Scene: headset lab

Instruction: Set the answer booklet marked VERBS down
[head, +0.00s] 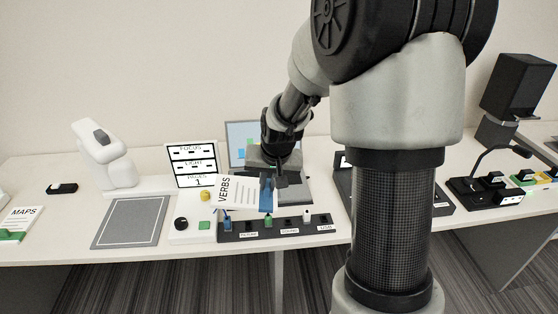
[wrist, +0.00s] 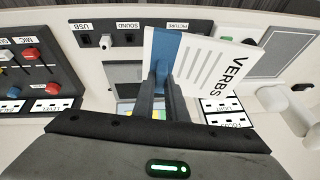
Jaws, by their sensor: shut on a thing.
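The answer booklet marked VERBS (head: 237,192) is white with a blue spine. My gripper (head: 270,184) is shut on the blue spine and holds the booklet up above the table, in front of a grey device with a screen. In the wrist view the booklet (wrist: 212,70) stands out from the fingertips (wrist: 161,72), with its lettering toward the right. The booklet hides part of the table and of the socket strip behind it.
A grey mat (head: 130,222) lies bare at the left of the table. A black socket strip (head: 290,229) with plugs runs along the front edge. A display panel (head: 192,166) stands behind a yellow knob. A MAPS booklet (head: 22,219) lies at the far left.

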